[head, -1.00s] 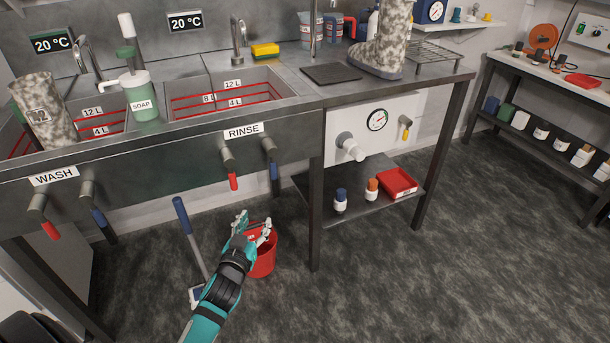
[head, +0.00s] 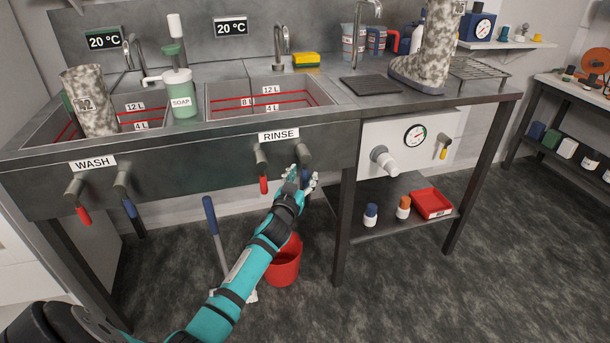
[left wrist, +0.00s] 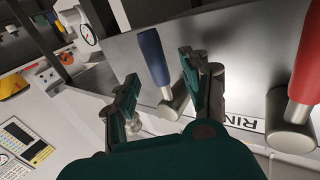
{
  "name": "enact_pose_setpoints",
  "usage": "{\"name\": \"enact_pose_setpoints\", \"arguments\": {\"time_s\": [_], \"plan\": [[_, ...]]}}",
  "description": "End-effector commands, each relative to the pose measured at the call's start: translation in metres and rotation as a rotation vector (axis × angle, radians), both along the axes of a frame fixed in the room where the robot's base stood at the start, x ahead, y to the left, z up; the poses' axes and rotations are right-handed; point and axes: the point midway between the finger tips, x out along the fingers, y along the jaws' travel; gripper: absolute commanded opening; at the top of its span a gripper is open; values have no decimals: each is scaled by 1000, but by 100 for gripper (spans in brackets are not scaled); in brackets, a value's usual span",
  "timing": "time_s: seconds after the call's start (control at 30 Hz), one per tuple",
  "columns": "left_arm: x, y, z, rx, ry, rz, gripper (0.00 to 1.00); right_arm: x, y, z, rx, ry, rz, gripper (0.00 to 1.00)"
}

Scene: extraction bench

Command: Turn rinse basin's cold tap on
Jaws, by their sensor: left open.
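The rinse basin (head: 241,91) is the right basin, above the RINSE label. Its cold tap (head: 304,153) is the right one of the pair below, with a blue handle pointing down. In the head view my left gripper (head: 303,178) covers part of that handle. In the left wrist view the blue handle (left wrist: 153,56) shows between the two open fingers of my left gripper (left wrist: 158,75). I see no clear contact. The red-handled hot tap (head: 262,168) is just left of it and also shows in the left wrist view (left wrist: 308,60). My right gripper is not in view.
The wash basin's red (head: 78,202) and blue (head: 125,198) taps are farther left. A red bucket (head: 284,265) and a blue-handled tool (head: 213,230) stand under the bench. A bench leg (head: 345,220) and a low shelf (head: 385,225) lie to the right.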

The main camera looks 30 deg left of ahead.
Motion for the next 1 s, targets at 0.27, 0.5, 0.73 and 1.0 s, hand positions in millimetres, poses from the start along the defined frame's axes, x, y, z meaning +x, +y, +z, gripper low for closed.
{"name": "enact_pose_setpoints", "arguments": {"time_s": [0.27, 0.5, 0.73, 1.0], "plan": [[23, 7, 0, 0, -1, 0, 48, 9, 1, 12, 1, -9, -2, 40], [24, 7, 0, 0, 0, 0, 48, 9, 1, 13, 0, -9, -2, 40], [23, 7, 0, 0, 0, 0, 21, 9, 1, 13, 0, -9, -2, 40], [23, 7, 0, 0, 0, 0, 0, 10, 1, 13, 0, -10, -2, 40]]}}
